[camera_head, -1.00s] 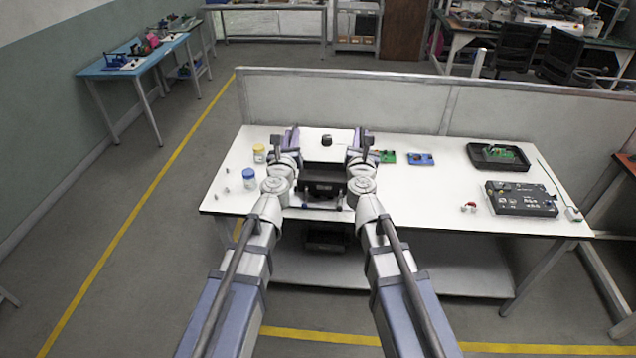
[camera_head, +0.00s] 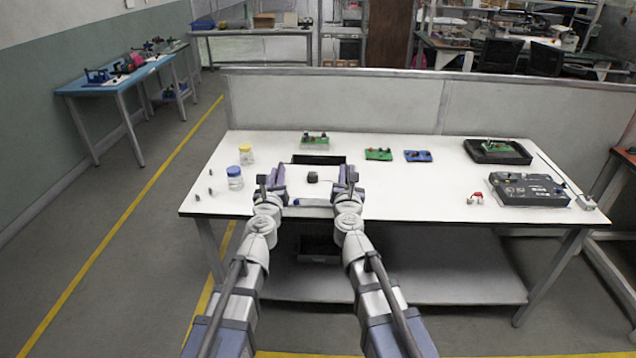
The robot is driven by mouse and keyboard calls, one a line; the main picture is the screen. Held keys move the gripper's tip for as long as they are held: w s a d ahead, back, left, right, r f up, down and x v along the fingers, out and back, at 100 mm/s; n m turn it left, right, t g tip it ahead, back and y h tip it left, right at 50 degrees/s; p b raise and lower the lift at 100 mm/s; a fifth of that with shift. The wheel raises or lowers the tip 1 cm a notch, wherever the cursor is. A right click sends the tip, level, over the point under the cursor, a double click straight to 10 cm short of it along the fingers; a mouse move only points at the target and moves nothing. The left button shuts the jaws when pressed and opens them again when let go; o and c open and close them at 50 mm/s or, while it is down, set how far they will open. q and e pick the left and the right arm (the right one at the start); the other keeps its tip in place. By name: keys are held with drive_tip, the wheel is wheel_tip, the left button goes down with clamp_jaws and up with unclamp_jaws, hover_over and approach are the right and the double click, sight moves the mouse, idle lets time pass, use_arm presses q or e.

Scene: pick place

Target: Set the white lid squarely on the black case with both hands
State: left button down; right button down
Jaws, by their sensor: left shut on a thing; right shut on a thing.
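The white lid (camera_head: 300,184), with a black knob (camera_head: 312,177) on top, is between my two grippers. My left gripper (camera_head: 278,180) is shut on its left side and my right gripper (camera_head: 346,178) on its right side. The black case (camera_head: 318,159) shows as a dark strip just beyond the lid's far edge; the lid hides its nearer part from view. The lid looks roughly level. I cannot tell whether it touches the case or hangs above it.
A green board (camera_head: 314,142) lies beyond the case. Jars (camera_head: 235,178) stand left. Green (camera_head: 378,154) and blue (camera_head: 418,155) boards lie right. A black tray (camera_head: 497,151) and dark box (camera_head: 528,189) are far right. The white tabletop (camera_head: 420,190) is bare right of my grippers.

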wheel_tip(320, 180, down, 14)
drive_tip(key=b, duration=1.3)
drive_tip(key=shift+f, duration=0.25)
